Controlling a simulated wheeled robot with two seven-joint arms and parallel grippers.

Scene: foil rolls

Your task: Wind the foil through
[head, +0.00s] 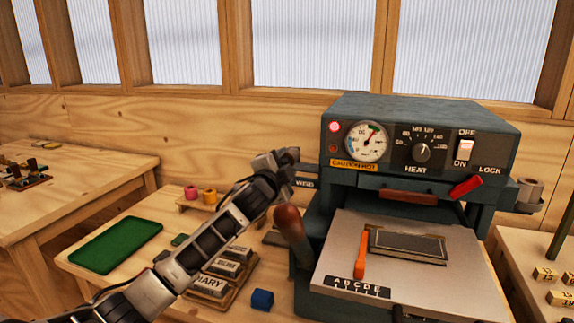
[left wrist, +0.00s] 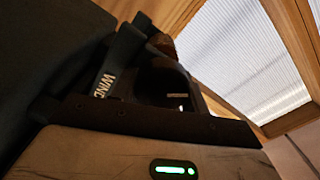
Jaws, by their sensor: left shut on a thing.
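The dark blue-grey foil press (head: 420,113) stands on the bench, its pink lamp lit and its dial needle up. My left gripper (head: 288,157) is at the press's upper left side, by the WIND label (head: 304,183). It is shut on what looks like the winding knob there, which the fingers mostly hide. In the left wrist view the WIND label (left wrist: 103,84) shows beside the dark fingers, with a small brownish part (left wrist: 160,44) beyond. A roll (head: 530,190) sits on a holder at the press's right side. My right gripper is not in view.
A brown-knobbed lever (head: 288,220) rises just below my left gripper. The press bed (head: 330,250) carries a dark cover (head: 408,244) and an orange strip (head: 360,256). Left are a green mat (head: 116,243), small rolls (head: 209,196), a DIARY type block (head: 208,285) and a blue block (head: 262,299).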

